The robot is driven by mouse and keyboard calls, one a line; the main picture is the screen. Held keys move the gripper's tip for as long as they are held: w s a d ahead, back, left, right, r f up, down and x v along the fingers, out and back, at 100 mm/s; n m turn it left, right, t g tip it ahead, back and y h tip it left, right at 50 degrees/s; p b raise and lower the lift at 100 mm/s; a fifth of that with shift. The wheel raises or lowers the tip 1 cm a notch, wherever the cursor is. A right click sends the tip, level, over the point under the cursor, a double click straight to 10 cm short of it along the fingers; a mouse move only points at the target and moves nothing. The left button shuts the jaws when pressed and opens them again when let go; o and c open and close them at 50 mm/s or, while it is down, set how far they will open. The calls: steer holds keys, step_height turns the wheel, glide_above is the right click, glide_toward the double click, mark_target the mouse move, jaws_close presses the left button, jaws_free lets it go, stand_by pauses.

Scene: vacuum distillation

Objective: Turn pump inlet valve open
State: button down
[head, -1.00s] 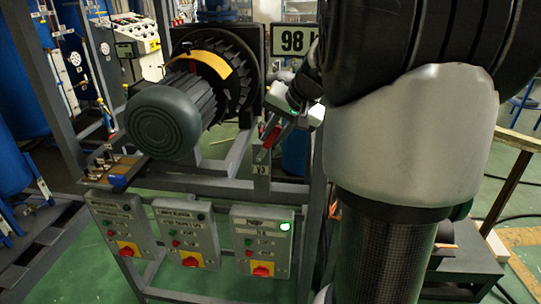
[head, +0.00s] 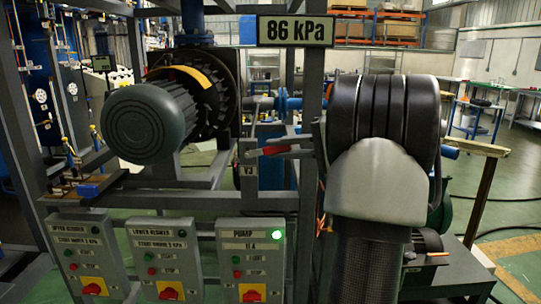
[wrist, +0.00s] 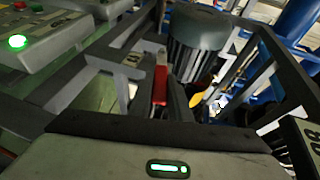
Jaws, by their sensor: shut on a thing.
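The red valve handle (head: 266,151) lies about level in the head view, above a tag marked V3 (head: 249,171). In the wrist view the red handle (wrist: 160,84) stands just beyond the front edge of my gripper body. My gripper (head: 295,144) is at the right end of the handle and shut on it. My arm hides much of the gripper in the head view, and the fingertips do not show clearly in the wrist view.
A display (head: 296,30) reads 86 kPa. A dark green motor (head: 148,122) stands left of the handle. Below are several control boxes; the pump box (head: 250,262) has a lit green lamp. Grey frame posts (head: 309,215) stand close to my arm.

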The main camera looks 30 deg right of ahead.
steer(key=shift+f+m+t+y+b, duration=0.3)
steer(key=shift+f+t+y+b, duration=0.2)
steer(key=shift+f+b, duration=0.2)
steer(key=c, duration=1.6)
jaws_free()
steer(key=shift+c, duration=0.2)
steer(key=p+v, duration=0.2)
steer(key=v, duration=1.5)
steer(key=shift+s+p, duration=0.25)
steer(key=shift+p, duration=0.1)
